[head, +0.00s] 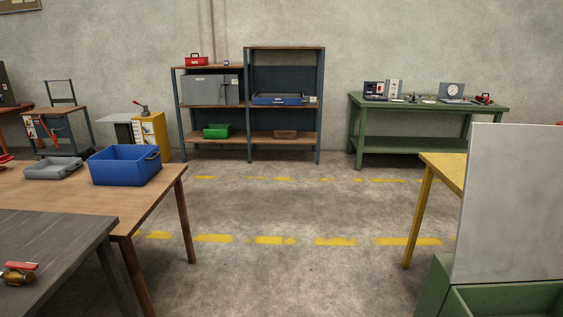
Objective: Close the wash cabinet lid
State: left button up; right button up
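The wash cabinet (436,292) is the green box at the bottom right of the head view, cut off by the right and bottom edges. A pale grey flat panel, which looks like its lid (520,200), stands open and nearly upright above it. Part of the green interior shows below the panel. The lid's right edge lies at or past the picture's edge. Neither of my grippers is in view.
A yellow table (440,170) stands behind the lid. On the left are a wooden table (150,200) with a blue bin (124,166) and a grey table (70,250). Shelves (285,142) and a green workbench (430,103) stand along the wall. The middle floor is clear.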

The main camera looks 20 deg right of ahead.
aim_at(510, 225)
jog(key=i+l+z, duration=0.1)
jog(key=i+z, duration=0.55)
jog(key=z, duration=0.25)
jog(key=i+j+z, duration=0.2)
jog(key=i+z, duration=0.2)
jog(key=i+j+z, duration=0.2)
jog(key=z, duration=0.25)
